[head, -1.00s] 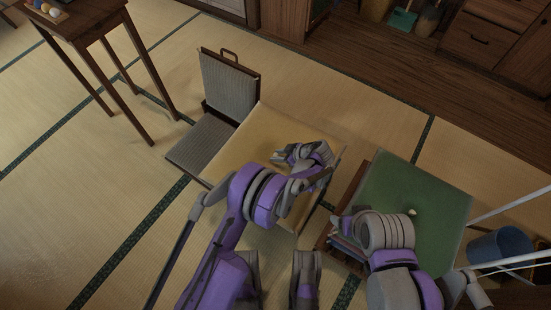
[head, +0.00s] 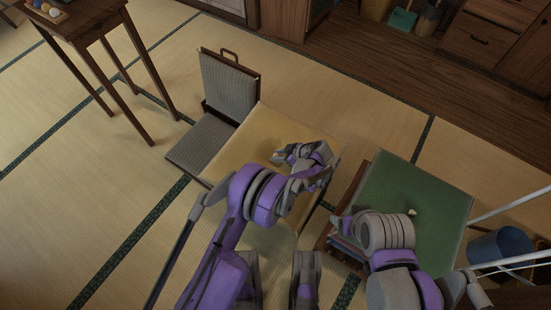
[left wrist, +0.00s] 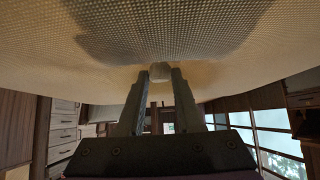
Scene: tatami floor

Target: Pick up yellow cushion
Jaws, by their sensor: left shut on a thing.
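The yellow cushion (head: 246,140) is a flat, square pad lying partly behind my left arm in the head view, beside the grey legless chair. My left gripper (head: 279,158) is over its middle. In the left wrist view the cushion (left wrist: 230,45) fills the top of the picture, and the left fingers (left wrist: 158,73) are closed on a small pale tuft at its centre. My left arm hides part of the cushion's near side. My right arm lies over the left edge of the green cushion; its fingertips cannot be made out.
The grey legless chair (head: 230,85) touches or nearly touches the yellow cushion's far left side. A green cushion (head: 430,190) lies on a wooden stand or shelf at right. A wooden table (head: 90,20) stands at far left. A blue bin (head: 500,248) is at right. Tatami at left is clear.

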